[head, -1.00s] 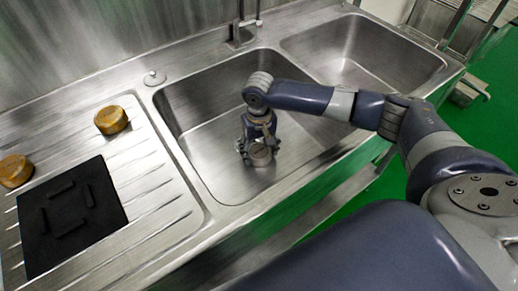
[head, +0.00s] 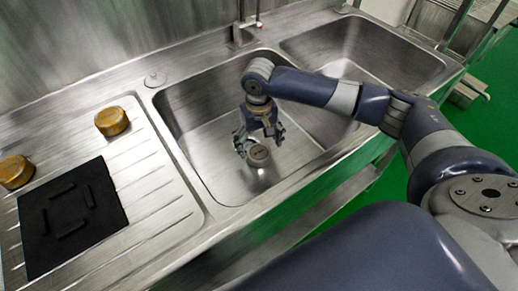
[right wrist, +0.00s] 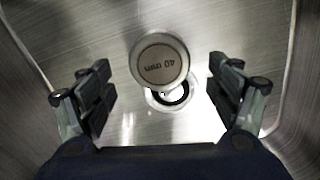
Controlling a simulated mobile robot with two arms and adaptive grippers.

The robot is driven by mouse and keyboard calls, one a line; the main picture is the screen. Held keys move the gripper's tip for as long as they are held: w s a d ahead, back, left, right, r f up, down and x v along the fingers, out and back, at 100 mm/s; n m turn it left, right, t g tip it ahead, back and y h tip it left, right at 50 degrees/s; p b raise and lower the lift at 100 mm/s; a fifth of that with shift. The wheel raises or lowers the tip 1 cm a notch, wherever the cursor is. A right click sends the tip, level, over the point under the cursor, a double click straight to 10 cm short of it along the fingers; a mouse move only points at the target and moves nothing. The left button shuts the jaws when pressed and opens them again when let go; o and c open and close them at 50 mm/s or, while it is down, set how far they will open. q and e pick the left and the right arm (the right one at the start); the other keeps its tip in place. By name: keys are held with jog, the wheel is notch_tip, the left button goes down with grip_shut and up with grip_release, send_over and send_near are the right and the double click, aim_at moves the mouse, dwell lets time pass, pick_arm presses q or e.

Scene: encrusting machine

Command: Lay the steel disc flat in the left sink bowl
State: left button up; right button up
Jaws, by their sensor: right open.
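The steel disc (head: 258,154), round with a pale top, is in the left sink bowl (head: 203,108), between and below the fingers of my right gripper (head: 259,142). In the right wrist view the disc (right wrist: 160,60) shows its face marked "40 mm" and partly covers the drain (right wrist: 170,97). It looks face up, near the drain. My right gripper (right wrist: 166,93) is open, its fingers spread wide apart with clear gaps to the disc on both sides. My left gripper is not in view.
The right sink bowl (head: 375,48) is empty. A faucet (head: 242,35) stands behind the bowls. On the drainboard at left are two brass-coloured round pieces (head: 112,121) (head: 16,171) and a black mat (head: 103,205) with raised bars. The bowl walls surround my right gripper.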

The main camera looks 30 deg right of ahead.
aim_at(259, 153)
notch_tip(259, 153, up, 8)
dwell(0.6)
